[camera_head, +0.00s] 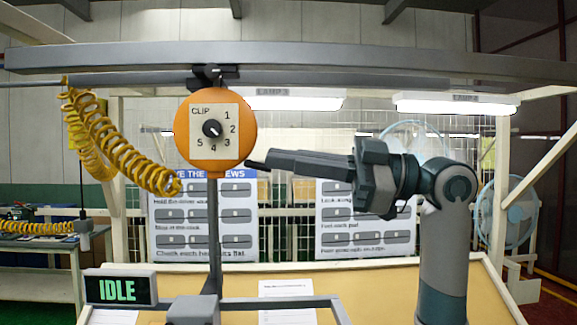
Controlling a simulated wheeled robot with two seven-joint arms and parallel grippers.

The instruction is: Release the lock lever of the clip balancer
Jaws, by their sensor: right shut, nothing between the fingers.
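The clip balancer (181,134) is an orange round housing hanging from the overhead rail. Its pale face plate reads CLIP, with numbers 1 to 5 around a dark knob (212,129). My right gripper (272,160) reaches in from the right, its fingers shut and pointing left at the balancer's lower right edge. A small dark piece (252,164) lies between the fingertips and the housing; I cannot tell whether it is the lock lever or part of a fingertip, nor whether they touch. My left gripper is not in view.
A coiled yellow hose (118,141) hangs left of the balancer. A dark upright post (213,230) stands below it. A sign reading IDLE (119,289) sits at the front left. Instruction boards (365,240) and a mesh screen stand behind. A grey rail (330,58) spans overhead.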

